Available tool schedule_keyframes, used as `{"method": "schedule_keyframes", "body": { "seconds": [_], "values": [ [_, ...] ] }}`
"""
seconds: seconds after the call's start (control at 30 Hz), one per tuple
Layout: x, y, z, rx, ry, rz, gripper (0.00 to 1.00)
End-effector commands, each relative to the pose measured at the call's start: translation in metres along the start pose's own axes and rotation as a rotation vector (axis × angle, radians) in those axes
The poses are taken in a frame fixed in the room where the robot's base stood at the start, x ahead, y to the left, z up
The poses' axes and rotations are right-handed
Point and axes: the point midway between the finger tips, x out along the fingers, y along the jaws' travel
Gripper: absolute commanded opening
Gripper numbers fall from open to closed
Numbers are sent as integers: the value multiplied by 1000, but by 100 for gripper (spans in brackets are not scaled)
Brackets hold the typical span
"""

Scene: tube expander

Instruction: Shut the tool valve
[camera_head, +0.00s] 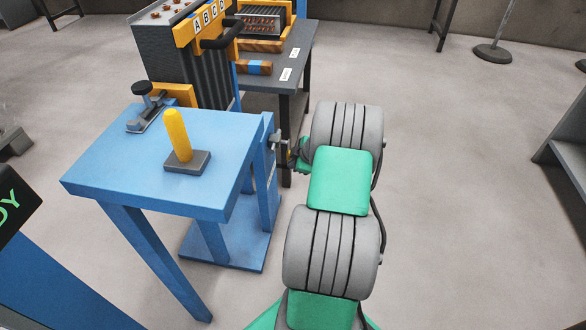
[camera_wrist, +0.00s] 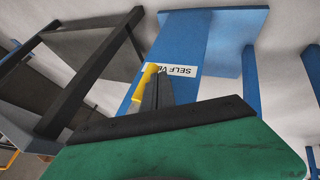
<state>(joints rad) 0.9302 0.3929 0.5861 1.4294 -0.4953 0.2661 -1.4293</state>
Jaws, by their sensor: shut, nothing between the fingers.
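In the wrist view a yellow lever (camera_wrist: 145,80), likely the valve handle, shows against a blue post beside a white label (camera_wrist: 180,71), partly covered and reading "SELF VE". My gripper (camera_wrist: 157,80) is shut and empty, its dark fingers right beside the lever. They overlap it in the picture; I cannot tell whether they touch. In the head view my arm reaches to the right side of the blue stand (camera_head: 263,175), where a small dark fitting (camera_head: 276,142) sticks out. My fingers there are mostly hidden by my wrist.
The blue table top (camera_head: 110,165) carries an upright yellow handle (camera_head: 178,137) on a dark base and a black-knobbed clamp (camera_head: 146,108). Behind stand a dark cabinet labelled A B C D (camera_head: 190,60) and a grey bench (camera_head: 290,70).

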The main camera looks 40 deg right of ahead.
Motion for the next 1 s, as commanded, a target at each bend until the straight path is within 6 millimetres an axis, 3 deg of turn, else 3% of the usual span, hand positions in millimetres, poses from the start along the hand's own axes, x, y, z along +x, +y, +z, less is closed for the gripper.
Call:
{"method": "schedule_keyframes", "body": {
  "seconds": [0.33, 0.73, 0.97, 1.0],
  "values": [
    [10, 6, 4, -29, 1, 58, 0],
    [5, 11, 1, -37, 0, 77, 0],
    [-13, -24, -5, -32, 1, 68, 0],
    [-31, -18, -4, -30, -2, 75, 0]
  ]
}}
